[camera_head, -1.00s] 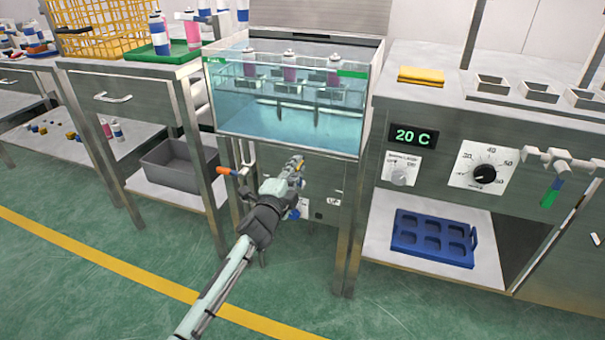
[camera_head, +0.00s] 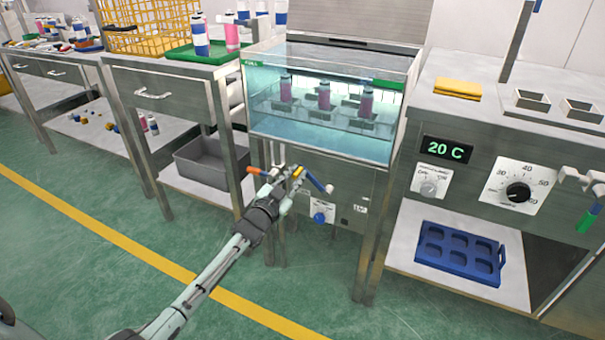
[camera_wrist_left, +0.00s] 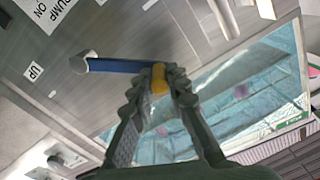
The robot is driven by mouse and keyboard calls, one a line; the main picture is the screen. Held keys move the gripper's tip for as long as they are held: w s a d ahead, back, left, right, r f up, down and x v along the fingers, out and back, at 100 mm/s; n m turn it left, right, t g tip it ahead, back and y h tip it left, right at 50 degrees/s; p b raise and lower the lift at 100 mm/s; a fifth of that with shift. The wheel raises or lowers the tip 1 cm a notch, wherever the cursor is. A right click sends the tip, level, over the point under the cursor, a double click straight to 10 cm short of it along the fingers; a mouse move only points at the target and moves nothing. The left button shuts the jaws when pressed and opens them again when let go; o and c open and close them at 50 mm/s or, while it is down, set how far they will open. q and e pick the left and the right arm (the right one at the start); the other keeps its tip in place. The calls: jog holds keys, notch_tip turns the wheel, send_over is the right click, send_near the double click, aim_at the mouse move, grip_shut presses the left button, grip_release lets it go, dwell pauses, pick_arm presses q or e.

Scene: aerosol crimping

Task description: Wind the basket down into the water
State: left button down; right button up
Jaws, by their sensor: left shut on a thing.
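My left gripper (camera_head: 298,174) is shut on the yellow grip (camera_wrist_left: 158,80) of a crank on the front of the water tank unit. The crank's blue arm (camera_head: 316,181) runs down to the right from the grip to its grey hub; the wrist view also shows the blue arm (camera_wrist_left: 115,66), with an "UP" label nearby. The basket (camera_head: 345,122) sits inside the glass tank (camera_head: 318,151), with pink cans (camera_head: 324,97) standing upright in it. How far the water covers the cans is unclear. My right gripper is out of view.
An orange-handled lever (camera_head: 256,170) is just left of my gripper. A blue knob (camera_head: 320,217) is below the crank. A bench with a 20 C display (camera_head: 446,150) and dial stands right. A grey bin (camera_head: 205,165) is on the left shelf. The floor in front is clear.

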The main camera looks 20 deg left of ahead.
pick_arm(q)
jog(key=a+f+n+b, duration=0.3)
jog(key=f+n+b, duration=0.1)
jog(key=f+n, duration=0.2)
jog(key=shift+f, duration=0.55)
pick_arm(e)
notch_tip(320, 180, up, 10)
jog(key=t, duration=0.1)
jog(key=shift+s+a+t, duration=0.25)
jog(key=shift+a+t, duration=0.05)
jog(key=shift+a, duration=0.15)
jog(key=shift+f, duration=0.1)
pick_arm(q)
jog(key=c, duration=1.5)
grip_release()
jog(key=shift+f, duration=0.1)
jog(key=shift+c, duration=0.2)
jog(key=shift+o, duration=0.3)
jog(key=shift+d, duration=0.1)
jog(key=shift+s, duration=0.1)
jog(key=s, duration=1.1)
jog(key=shift+s+a, duration=0.2)
jog(key=shift+s, duration=0.2)
